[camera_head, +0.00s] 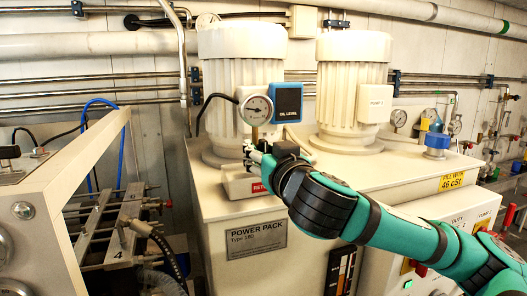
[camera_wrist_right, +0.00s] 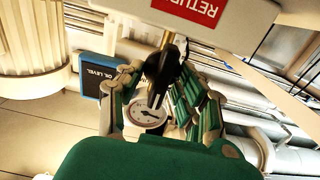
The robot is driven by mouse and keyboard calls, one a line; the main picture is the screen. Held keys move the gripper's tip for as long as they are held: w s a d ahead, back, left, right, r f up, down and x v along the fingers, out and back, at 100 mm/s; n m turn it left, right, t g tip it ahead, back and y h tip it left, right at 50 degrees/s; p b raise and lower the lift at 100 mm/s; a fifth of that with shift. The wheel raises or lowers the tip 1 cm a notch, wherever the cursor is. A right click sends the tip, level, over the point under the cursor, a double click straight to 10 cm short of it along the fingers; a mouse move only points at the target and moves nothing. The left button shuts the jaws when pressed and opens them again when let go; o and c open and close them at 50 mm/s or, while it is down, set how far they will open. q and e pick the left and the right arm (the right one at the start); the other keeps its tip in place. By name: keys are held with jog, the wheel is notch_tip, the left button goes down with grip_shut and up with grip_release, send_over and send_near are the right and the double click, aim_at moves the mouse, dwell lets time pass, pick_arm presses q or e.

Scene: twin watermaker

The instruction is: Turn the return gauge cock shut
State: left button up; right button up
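The return gauge cock (camera_wrist_right: 161,66) shows in the right wrist view as a dark handle on a brass stem, below the red RETURN label (camera_wrist_right: 187,8), which reads upside down there. The round white return gauge (camera_head: 256,109) stands above it in the head view; it also shows between my fingers in the wrist view (camera_wrist_right: 149,111). My right gripper (camera_head: 256,152) is at the cock, fingers spread on either side of the handle. I cannot tell whether they touch it. In the head view my gripper largely hides the cock. My left gripper is not in view.
A blue OIL LEVEL box (camera_head: 287,102) is just right of the gauge. Two cream ribbed motors (camera_head: 243,72) stand behind on the power pack (camera_head: 215,225). A second gauge (camera_head: 399,117) and a blue cap (camera_head: 437,141) are further right. An open-framed machine (camera_head: 60,170) stands left.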

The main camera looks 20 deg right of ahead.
jog(key=shift+c, duration=0.2)
grip_shut()
jog(key=shift+n, duration=0.4)
jog(key=shift+a+n, duration=0.1)
jog(key=shift+n, duration=1)
jog(key=n+p, duration=0.1)
jog(key=n, duration=0.2)
jog(key=shift+a+n, duration=0.1)
jog(key=shift+n, duration=0.2)
jog(key=n+p, duration=0.2)
jog(key=n, duration=0.4)
jog(key=shift+a+f+p, duration=0.15)
jog(key=shift+p, duration=0.25)
jog(key=n, duration=0.1)
jog(key=n+p, duration=0.1)
jog(key=n, duration=0.1)
jog(key=n+p, duration=0.1)
jog(key=n, duration=0.1)
jog(key=shift+f, duration=0.25)
jog(key=shift+n, duration=0.3)
